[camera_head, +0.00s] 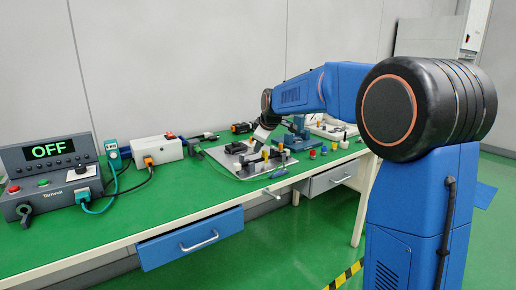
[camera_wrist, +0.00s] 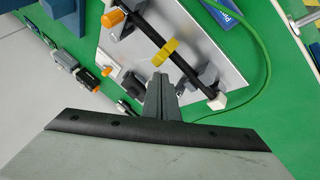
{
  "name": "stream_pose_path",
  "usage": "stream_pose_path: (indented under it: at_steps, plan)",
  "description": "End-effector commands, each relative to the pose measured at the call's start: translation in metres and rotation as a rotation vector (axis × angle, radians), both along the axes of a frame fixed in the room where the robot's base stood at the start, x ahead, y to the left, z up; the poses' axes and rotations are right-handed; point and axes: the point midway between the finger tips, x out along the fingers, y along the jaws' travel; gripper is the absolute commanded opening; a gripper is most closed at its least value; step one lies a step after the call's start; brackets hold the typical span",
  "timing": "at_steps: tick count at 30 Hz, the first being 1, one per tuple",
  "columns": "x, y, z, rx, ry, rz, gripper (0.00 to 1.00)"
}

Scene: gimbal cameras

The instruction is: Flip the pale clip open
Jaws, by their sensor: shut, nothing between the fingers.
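A pale, off-white block (camera_wrist: 217,102) sits at the near end of a black rod (camera_wrist: 190,78) in the wrist view; I cannot tell whether it is the clip. A yellow clip-like piece (camera_wrist: 165,52) crosses the rod, and an orange-ended piece (camera_wrist: 113,17) sits further along. The rod lies on a light grey plate (camera_wrist: 200,40). My gripper (camera_wrist: 158,76) is shut and empty, its tips just below the yellow piece in the picture. I cannot tell whether they touch anything. In the head view, my arm's end covers part of the plate (camera_head: 226,160).
The plate lies on a green workbench (camera_head: 170,200). A control box showing OFF (camera_head: 50,175) and a white box with an orange plug (camera_head: 158,150) stand at left. Small coloured parts (camera_head: 323,150) lie right of the plate. A green cable (camera_wrist: 262,60) runs beside it.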

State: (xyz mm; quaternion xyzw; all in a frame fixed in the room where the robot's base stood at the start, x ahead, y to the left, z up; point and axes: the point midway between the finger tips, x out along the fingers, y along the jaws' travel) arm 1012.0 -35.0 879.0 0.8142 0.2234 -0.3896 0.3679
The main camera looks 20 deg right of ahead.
Motion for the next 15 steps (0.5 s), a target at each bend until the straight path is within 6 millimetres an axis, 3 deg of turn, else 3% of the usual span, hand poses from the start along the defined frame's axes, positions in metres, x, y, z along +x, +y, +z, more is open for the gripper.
stream_pose_path:
  at_steps: [15]
  plan:
    - [-0.006,0.015,0.000,0.001,-0.001,0.000,0.00]
